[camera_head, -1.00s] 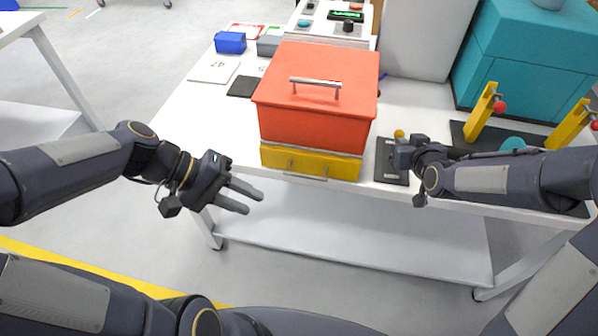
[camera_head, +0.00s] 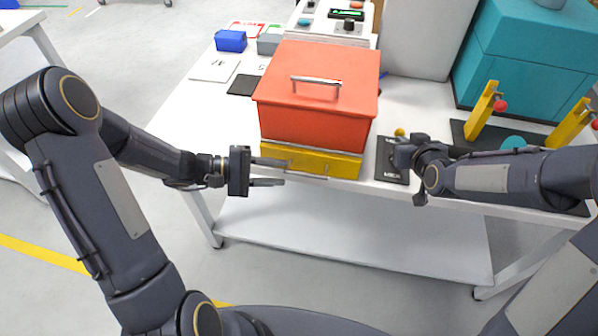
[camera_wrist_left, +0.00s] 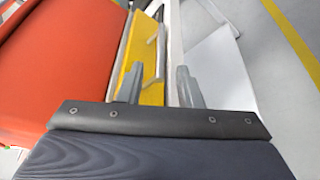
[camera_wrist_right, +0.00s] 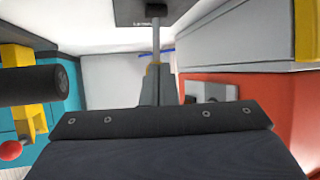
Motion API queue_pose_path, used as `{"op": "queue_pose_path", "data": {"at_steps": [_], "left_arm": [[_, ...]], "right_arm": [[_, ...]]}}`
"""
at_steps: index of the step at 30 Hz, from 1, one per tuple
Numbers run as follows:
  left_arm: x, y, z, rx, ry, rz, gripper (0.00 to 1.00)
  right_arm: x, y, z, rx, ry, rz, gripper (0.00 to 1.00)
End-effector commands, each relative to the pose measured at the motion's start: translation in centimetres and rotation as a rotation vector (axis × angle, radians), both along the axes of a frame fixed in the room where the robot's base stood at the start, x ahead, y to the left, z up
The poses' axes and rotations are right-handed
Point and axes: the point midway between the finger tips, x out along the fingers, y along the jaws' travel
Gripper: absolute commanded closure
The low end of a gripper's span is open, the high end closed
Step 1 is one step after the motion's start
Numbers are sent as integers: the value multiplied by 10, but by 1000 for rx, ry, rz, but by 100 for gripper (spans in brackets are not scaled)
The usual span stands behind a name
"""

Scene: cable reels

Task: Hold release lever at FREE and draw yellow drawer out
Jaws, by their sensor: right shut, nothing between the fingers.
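The yellow drawer (camera_head: 345,167) sits under the red box (camera_head: 310,125) and looks shut, with a pale bar handle (camera_head: 305,170) on its front. My left gripper (camera_head: 270,172) is open and level, its fingers pointing right at the handle's left end. In the left wrist view the handle (camera_wrist_left: 160,50) lies beyond the finger gap; I see no grip on it. The release lever has a yellow knob (camera_head: 400,133) above a dark lettered plate (camera_head: 384,165). My right gripper (camera_wrist_right: 157,85) is shut and empty, close to the lever's grey rod (camera_wrist_right: 156,42). Contact and the lever's exact setting are unclear.
The white table (camera_head: 180,125) carries a blue bin (camera_head: 231,41), flat cards and a control panel (camera_head: 335,20) behind the box. Yellow posts with red knobs (camera_head: 484,110) and a teal housing (camera_head: 530,60) stand at the right. Space in front of the drawer is free above a lower shelf.

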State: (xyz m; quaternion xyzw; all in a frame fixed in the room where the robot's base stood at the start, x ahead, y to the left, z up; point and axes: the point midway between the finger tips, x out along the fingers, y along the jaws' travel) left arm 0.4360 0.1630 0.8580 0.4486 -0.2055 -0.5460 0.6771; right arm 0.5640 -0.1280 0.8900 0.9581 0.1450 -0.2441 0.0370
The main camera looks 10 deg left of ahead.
Motion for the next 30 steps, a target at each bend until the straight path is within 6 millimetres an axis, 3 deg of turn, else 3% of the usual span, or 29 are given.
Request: {"op": "queue_pose_path", "data": {"at_steps": [3, 9, 22, 30], "left_arm": [[7, -23, -5, -2, 2, -5, 68], [16, -48, -11, -1, 0, -3, 68], [19, -57, -13, 1, -1, -1, 68], [19, -56, -13, 1, -1, -1, 100]], "right_arm": [[0, 0, -1, -1, 2, 0, 100], [0, 0, -1, -1, 3, 0, 100], [0, 0, -1, -1, 3, 0, 100], [0, 0, -1, -1, 3, 0, 100]]}}
